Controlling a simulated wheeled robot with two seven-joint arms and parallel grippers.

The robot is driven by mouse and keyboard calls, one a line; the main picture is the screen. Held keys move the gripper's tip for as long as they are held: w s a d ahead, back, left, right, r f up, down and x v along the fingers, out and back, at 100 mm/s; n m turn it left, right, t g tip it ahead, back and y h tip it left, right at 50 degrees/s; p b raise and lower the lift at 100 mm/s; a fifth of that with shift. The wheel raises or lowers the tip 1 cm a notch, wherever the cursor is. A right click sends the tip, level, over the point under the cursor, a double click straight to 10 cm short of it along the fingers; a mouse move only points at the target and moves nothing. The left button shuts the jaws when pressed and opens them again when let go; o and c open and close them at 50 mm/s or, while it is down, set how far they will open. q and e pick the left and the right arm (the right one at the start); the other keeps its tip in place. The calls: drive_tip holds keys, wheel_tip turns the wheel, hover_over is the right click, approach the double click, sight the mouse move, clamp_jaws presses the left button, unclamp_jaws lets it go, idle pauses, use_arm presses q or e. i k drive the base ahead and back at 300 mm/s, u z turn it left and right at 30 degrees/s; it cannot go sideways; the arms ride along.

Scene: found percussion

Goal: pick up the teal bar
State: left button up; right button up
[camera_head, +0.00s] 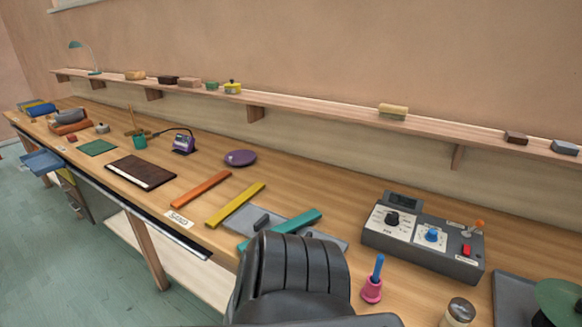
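The teal bar (297,221) lies at a slant on a grey flat plate (240,214) near the front edge of the bench. Its near-left end shows beside the black ribbed link of my arm (292,277), which covers part of the plate. A small dark block-like piece (262,219) stands just left of the bar; I cannot tell whether it is a gripper finger. The arm comes in from the bottom, seemingly my right one. Its gripper opening is hidden behind the link. My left gripper is not in view.
A yellow bar (236,204) and an orange bar (202,189) lie to the left. A grey control box (424,240) and a pink-and-blue handbell (372,285) stand to the right. A purple disc (240,158) lies behind. The wall shelf (310,108) runs above.

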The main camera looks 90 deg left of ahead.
sight(293, 224)
drive_tip(key=z, duration=0.05)
drive_tip(key=k, duration=0.8)
drive_tip(key=u, duration=1.2)
drive_tip(key=i, duration=0.5)
